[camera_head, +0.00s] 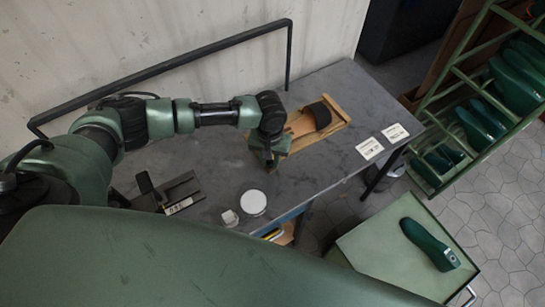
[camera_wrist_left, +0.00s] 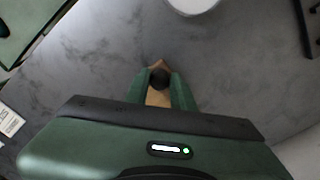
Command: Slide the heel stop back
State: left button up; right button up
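A wooden sandal jig (camera_head: 335,110) lies on the grey workbench, with a brown sole (camera_head: 300,125) and a dark strap (camera_head: 320,115) on it. My left gripper (camera_head: 268,158) points down at the near-left end of the jig. In the left wrist view a dark round knob (camera_wrist_left: 159,77) on a light wooden piece, seemingly the heel stop (camera_wrist_left: 157,98), sits between the two green fingers (camera_wrist_left: 159,88). The fingers flank the knob closely; whether they press on it is unclear. In the head view the gripper hides this end. My right gripper does not show.
Two white cards (camera_head: 382,141) lie right of the jig. A white round dish (camera_head: 253,203), a small white block (camera_head: 230,217) and a dark device (camera_head: 170,194) stand at the bench's front left. A green cart (camera_head: 385,245) holds a green shoe last (camera_head: 428,244). A black rail (camera_head: 180,62) runs behind.

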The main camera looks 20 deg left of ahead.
pick_arm(q)
jog(key=o, duration=0.4)
jog(key=shift+s+a+f, duration=0.1)
jog(key=shift+s+a, duration=0.1)
jog(key=shift+r, duration=0.2)
notch_tip(320, 180, up, 8)
jog(key=shift+f+b, duration=0.2)
jog(key=shift+b, duration=0.2)
jog(key=shift+s+f, duration=0.1)
jog(key=shift+s, duration=0.05)
